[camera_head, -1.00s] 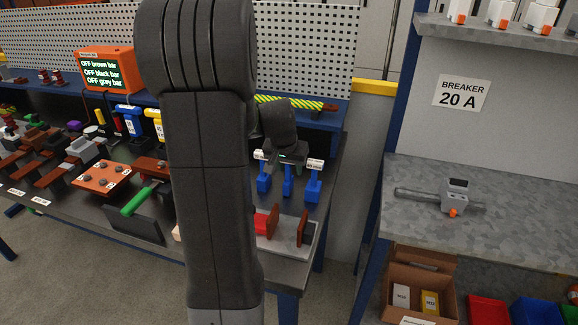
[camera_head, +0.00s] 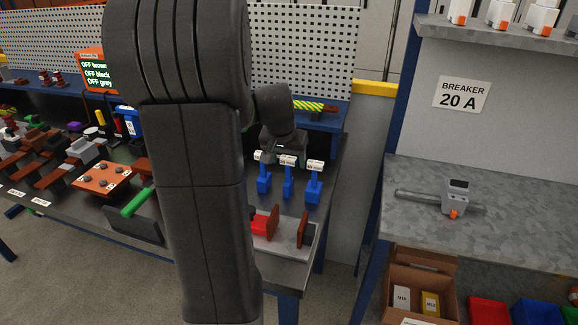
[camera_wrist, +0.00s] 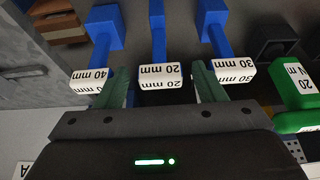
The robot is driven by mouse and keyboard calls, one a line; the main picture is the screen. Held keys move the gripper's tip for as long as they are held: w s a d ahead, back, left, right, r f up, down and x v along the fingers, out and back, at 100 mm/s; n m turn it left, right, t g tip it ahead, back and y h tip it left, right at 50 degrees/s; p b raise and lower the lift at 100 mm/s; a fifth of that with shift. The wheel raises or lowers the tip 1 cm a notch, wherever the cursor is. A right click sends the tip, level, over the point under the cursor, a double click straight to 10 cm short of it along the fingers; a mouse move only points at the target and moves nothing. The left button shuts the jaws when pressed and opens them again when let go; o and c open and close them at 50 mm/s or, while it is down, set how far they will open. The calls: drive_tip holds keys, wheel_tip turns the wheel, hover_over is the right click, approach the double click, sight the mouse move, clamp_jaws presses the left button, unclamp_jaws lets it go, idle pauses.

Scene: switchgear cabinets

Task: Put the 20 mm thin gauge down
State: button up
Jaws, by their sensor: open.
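The 20 mm thin gauge (camera_wrist: 158,32) is the middle one of three blue gauges in the wrist view, with a white "20 mm" label at its near end. My gripper (camera_wrist: 164,80) is open, its green fingers on either side of that label with visible gaps. In the head view my gripper (camera_head: 283,148) is just behind the row of gauges, where the middle gauge (camera_head: 288,184) stands upright on the bench. Its label shows clear of the gripper there. The lower ends of my fingers are hidden in the head view.
The "40 mm" gauge (camera_wrist: 104,30) and "30 mm" gauge (camera_wrist: 215,30) stand close on either side. A green "20" block (camera_wrist: 298,90) is at the right in the wrist view. A grey fixture with red and brown parts (camera_head: 287,232) lies in front of the gauges.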

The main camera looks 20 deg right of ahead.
sight(289, 167)
drive_tip(key=v, duration=0.7)
drive_tip(key=shift+r, duration=0.1)
drive_tip(key=x, duration=1.2)
drive_tip(key=shift+r, duration=1.5)
drive_tip(key=shift+f, duration=0.1)
